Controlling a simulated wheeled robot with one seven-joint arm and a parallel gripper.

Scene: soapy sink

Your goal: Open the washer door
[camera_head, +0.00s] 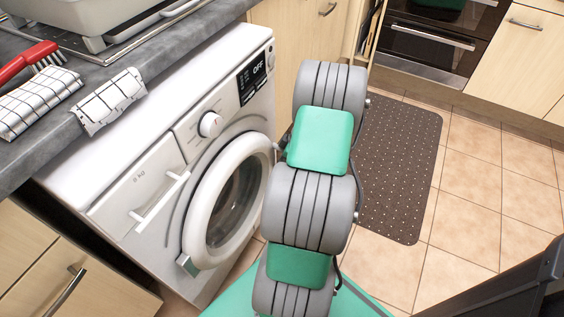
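The washer (140,150) is white and stands under the grey counter at the left. Its round door (198,215) has a white ring and a dark glass middle. The door sits close against the washer's front; I cannot tell whether it is latched. A grey metal piece shows at its lower left edge. My grey and green arm stands in front of the door's right side and hides part of that edge. A small dark part of my gripper (282,145) seems to show beside the door's upper right rim. Its fingers are hidden behind my arm.
The washer has a white drawer handle (160,196) and a dial (210,124). A red brush (30,60) and checked cloths (108,100) lie on the counter (85,75). A brown mat (400,170) lies on the tiled floor, which is open at the right. An oven (430,45) stands behind.

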